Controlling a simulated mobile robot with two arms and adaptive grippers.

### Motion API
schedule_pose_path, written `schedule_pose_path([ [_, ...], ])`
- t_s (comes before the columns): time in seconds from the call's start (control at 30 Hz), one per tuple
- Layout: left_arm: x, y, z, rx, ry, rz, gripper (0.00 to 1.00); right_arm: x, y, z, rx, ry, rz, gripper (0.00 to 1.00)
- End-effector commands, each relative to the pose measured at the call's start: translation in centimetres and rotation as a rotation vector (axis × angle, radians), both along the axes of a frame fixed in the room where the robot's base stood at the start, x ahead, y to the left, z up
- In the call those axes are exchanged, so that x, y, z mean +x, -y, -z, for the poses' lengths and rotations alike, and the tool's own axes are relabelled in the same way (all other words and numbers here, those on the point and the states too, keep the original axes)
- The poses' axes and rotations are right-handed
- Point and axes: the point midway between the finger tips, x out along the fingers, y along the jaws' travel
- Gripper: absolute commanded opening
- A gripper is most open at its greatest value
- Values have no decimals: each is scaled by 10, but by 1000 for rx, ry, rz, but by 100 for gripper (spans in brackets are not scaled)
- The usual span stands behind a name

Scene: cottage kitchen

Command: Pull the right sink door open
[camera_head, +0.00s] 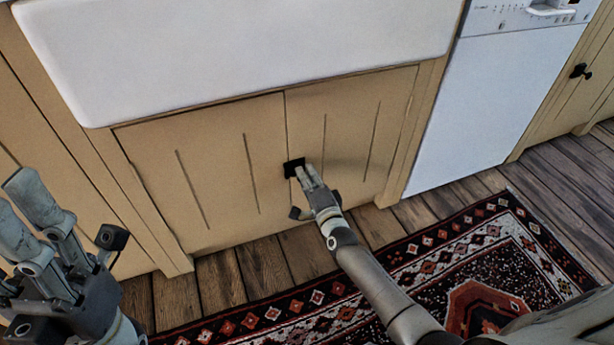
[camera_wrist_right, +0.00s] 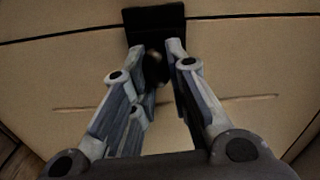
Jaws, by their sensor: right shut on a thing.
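The right sink door (camera_head: 350,125) is a yellow-tan wooden panel under the white sink (camera_head: 240,50). It looks closed, in line with the left sink door (camera_head: 200,165). A small black knob with a dark plate (camera_head: 292,167) sits near the seam between the doors. My right gripper (camera_head: 304,172) is at this knob, and in the right wrist view its fingers (camera_wrist_right: 158,52) are shut around the dark knob (camera_wrist_right: 155,68). The fingers partly hide the knob. My left gripper (camera_head: 35,225) is at the lower left, away from the doors, with its fingers apart and nothing between them.
A white dishwasher (camera_head: 500,95) stands right of the sink cabinet. Another cabinet with a black knob (camera_head: 580,71) is at the far right. A red patterned rug (camera_head: 440,262) lies on the wooden floor (camera_head: 225,280) in front of the doors.

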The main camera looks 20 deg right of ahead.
Motion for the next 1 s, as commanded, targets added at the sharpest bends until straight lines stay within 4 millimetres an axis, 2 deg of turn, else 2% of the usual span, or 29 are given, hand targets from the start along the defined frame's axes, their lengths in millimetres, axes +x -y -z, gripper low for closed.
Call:
schedule_pose_path([
  [0.77, 1, 0, -2, -5, 7, -2, 40, -2, 2, 2, 53, -3, -2, 0],
  [1.0, 3, 1, 2, 3, 3, -1, 40, -27, 12, 1, 44, 0, -73, 0],
])
